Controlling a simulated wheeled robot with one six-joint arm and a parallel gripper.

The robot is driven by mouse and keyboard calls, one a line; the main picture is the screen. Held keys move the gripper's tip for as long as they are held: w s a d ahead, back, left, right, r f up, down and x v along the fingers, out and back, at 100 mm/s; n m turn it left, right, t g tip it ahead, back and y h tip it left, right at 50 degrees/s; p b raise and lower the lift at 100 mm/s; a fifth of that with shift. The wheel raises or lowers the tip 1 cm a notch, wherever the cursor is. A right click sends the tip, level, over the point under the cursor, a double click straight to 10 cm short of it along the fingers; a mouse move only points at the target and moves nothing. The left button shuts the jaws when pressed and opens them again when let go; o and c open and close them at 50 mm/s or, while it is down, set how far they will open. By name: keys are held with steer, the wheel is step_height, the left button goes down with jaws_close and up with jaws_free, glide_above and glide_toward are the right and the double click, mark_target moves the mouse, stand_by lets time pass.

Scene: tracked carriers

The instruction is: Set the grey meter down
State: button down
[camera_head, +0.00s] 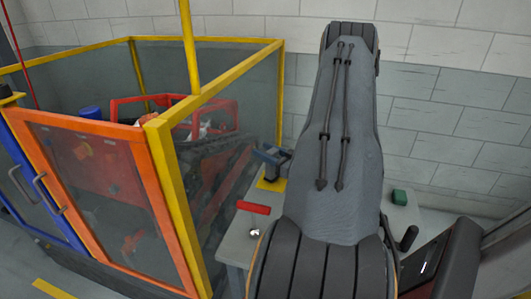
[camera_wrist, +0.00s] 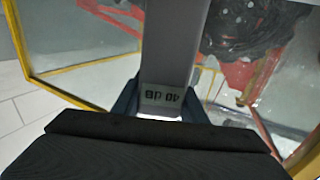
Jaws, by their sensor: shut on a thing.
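The grey meter (camera_wrist: 172,45) shows in the wrist view as a long grey body with a display reading "40 dB", upside down in the picture. My gripper (camera_wrist: 161,112) is shut on it, with one dark blue finger on each side near the display. The meter's far end runs out of the top of the picture. In the head view my own arm fills the middle, and I cannot make out the meter or my gripper there.
A pale table (camera_head: 235,243) stands behind my arm. On it are a red-handled tool (camera_head: 253,208), a dark blue-grey object (camera_head: 268,158) over a yellow patch (camera_head: 272,184), and a green block (camera_head: 399,197). A yellow-framed enclosure (camera_head: 175,135) with a red tracked machine stands left.

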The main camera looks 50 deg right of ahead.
steer(key=shift+f, duration=0.5)
steer(key=shift+f, duration=0.15)
steer(key=c, duration=1.1)
jaws_free()
steer(key=s, duration=0.2)
steer(key=s+b, duration=0.1)
steer(key=s, duration=0.2)
steer(key=s+b, duration=0.1)
steer(key=s, duration=0.1)
steer(key=shift+s+d, duration=0.3)
steer(key=shift+r, duration=0.25)
